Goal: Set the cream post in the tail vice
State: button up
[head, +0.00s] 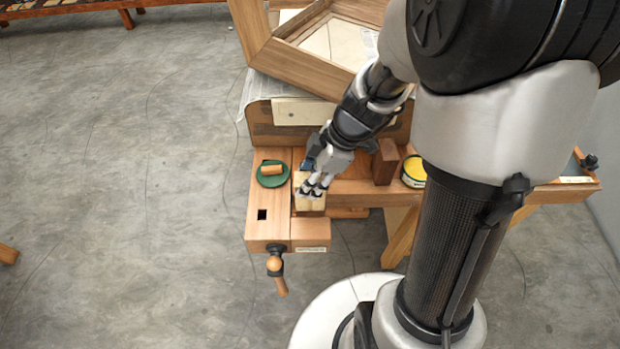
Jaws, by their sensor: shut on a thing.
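My gripper (317,186) is shut on the cream post (310,203), a pale block at the left end of the wooden bench. The fingers cover the upper part of the post. The post is over or in the gap of the tail vice (310,229), just behind its front jaw. I cannot tell whether its lower end rests on anything. The vice handle (276,272) hangs at the front of the bench end.
A green dish (272,181) with a small wooden piece stands left of my gripper. A dark brown block (385,162) and a yellow tin (414,172) stand to the right. A large wooden frame (300,66) lies behind. A square hole (262,214) is in the bench top.

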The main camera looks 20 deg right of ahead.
jog(key=shift+f+b, duration=1.8)
jog(key=shift+b, duration=0.95)
dwell(1.3)
jog(key=shift+f, duration=2)
dwell(1.7)
